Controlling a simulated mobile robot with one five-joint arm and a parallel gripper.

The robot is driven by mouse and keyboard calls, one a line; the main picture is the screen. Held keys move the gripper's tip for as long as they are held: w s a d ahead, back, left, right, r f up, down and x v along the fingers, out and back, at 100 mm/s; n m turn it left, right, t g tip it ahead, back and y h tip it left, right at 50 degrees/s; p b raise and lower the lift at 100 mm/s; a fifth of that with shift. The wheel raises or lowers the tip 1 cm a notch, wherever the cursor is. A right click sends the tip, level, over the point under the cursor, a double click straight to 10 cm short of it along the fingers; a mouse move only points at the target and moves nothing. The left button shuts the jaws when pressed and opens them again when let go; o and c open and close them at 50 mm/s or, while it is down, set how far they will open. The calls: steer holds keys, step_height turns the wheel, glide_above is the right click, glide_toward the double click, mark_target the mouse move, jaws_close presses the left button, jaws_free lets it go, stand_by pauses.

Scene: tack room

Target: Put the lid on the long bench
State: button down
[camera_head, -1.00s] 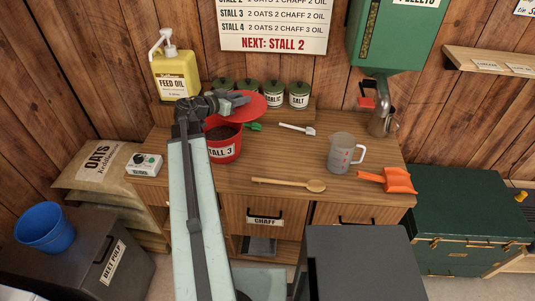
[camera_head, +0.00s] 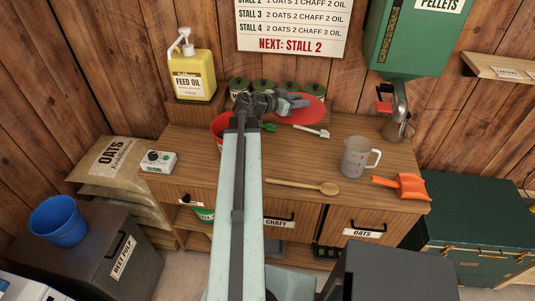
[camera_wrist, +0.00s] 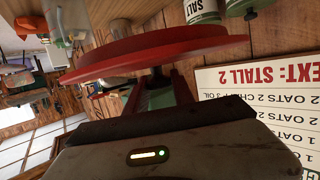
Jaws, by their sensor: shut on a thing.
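The lid (camera_head: 309,113) is a round red disc, held above the back of the wooden bench (camera_head: 300,163), in front of the green-topped jars. My gripper (camera_head: 294,103) is shut on the lid. The lid is clear of the red bucket (camera_head: 218,128), which stands to the left, partly hidden by my arm. I cannot tell from the pictures whether this bench is the long one.
A wooden spoon (camera_head: 305,187), a clear jug (camera_head: 358,157) and an orange scoop (camera_head: 402,186) lie or stand on the bench. Yellow feed oil (camera_head: 193,75) stands at back left. Bare wood shows around the spoon.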

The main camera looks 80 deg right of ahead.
steer(key=w+a+f+b, duration=0.1)
steer(key=f+b, duration=0.6)
steer(key=w+a+f+b, duration=0.1)
steer(key=a+f+b, duration=0.1)
steer(key=f+b, duration=0.6)
steer(key=w+a+f+b, duration=0.1)
steer(key=a+f+b, duration=0.1)
steer(key=f+b, duration=0.6)
steer(key=shift+w+a+f, duration=0.1)
steer(key=shift+w+f, duration=0.05)
steer(key=shift+f, duration=0.05)
steer(key=shift+r, duration=0.2)
steer(key=shift+d, duration=0.4)
steer(key=d, duration=0.3)
steer(key=shift+w+d, duration=0.2)
steer(key=shift+a+f+b, duration=0.25)
steer(key=shift+f+b, duration=0.5)
steer(key=shift+f, duration=0.1)
steer(key=shift+r, duration=0.3)
steer(key=shift+f, duration=0.25)
steer(key=c, duration=1.1)
jaws_free()
steer(key=shift+r, duration=0.1)
